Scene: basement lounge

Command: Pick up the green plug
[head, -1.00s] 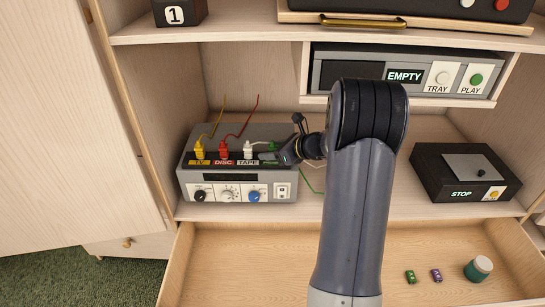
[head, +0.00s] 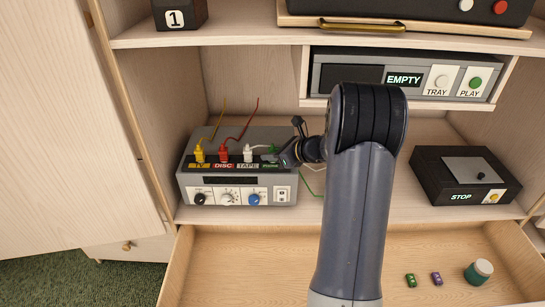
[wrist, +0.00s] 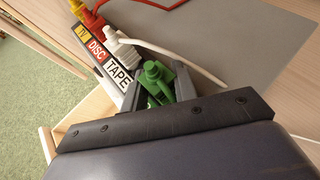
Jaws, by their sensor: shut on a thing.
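The green plug (wrist: 157,82) sits between the two dark fingers of my gripper (wrist: 158,92) in the wrist view, and the fingers are shut on it. In the head view my gripper (head: 279,157) is at the right end of the grey amplifier's (head: 190,181) row of plugs, hiding most of the green plug (head: 273,149). A green cord (head: 311,184) trails to the right of the amplifier. I cannot tell whether the plug is seated in its socket or clear of it.
White (head: 248,152), red (head: 223,153) and yellow (head: 199,152) plugs stand close by on the left, behind labels TAPE, DISC and TV. A shelf (head: 130,39) is above. An open drawer (head: 250,262) lies below, and a black STOP box (head: 430,171) stands right.

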